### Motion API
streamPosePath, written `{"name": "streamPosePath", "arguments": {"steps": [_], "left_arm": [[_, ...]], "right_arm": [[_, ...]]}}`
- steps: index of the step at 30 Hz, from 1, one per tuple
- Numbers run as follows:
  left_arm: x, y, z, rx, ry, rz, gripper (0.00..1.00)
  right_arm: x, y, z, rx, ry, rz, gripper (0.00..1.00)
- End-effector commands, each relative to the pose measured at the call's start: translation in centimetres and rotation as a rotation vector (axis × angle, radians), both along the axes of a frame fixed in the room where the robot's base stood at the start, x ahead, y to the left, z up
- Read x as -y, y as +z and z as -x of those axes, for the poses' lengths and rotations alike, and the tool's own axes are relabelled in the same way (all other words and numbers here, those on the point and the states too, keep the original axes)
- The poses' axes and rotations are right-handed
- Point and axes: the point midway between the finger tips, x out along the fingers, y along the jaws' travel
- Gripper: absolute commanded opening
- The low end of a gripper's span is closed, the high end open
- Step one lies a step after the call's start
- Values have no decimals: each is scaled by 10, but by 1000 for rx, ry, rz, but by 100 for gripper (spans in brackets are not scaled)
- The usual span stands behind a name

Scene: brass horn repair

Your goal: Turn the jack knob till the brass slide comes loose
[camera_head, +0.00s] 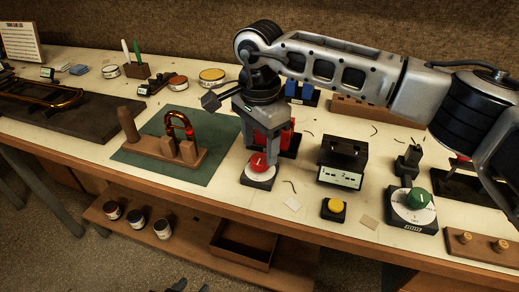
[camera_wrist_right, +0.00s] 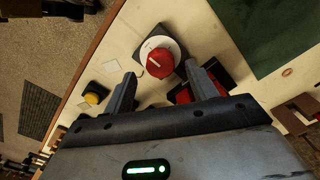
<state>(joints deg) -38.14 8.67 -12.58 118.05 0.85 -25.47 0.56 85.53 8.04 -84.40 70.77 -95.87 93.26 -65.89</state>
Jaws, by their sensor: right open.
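A red knob (camera_head: 258,161) with a white pointer line sits on a white dial on a dark base at the bench's front. The red knob also shows in the right wrist view (camera_wrist_right: 160,63), ahead of and between my fingertips. My right gripper (camera_head: 260,148) is open above it, pointing down; whether the fingers touch it I cannot tell. A U-shaped brass slide (camera_head: 178,119) stands in a wooden block (camera_head: 165,149) on a green mat, left of the gripper. A second knob, green (camera_head: 417,198), sits on a marked dial at the right.
A red part stands close behind the gripper, partly hidden. A black box with a numbered display (camera_head: 340,179) and a yellow button (camera_head: 334,208) are to the right. A wooden block with brass pegs (camera_head: 481,245) is at the front right. Small jars (camera_head: 137,218) stand on the lower shelf.

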Motion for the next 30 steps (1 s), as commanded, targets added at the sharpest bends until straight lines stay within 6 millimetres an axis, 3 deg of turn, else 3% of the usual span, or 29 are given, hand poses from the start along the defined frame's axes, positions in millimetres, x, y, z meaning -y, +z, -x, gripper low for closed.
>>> {"name": "streamPosePath", "arguments": {"steps": [7,17,22,30], "left_arm": [[-1,-1,0,-6,1,-5,36],[-2,0,-1,-1,3,-5,36],[-2,0,-1,0,3,-5,36],[-1,0,-2,1,7,-1,36]], "right_arm": [[0,-26,0,-1,0,0,57],[0,-30,0,-1,0,-1,57],[0,-29,0,-1,0,-1,13],[0,-30,0,0,-12,-1,13]]}}
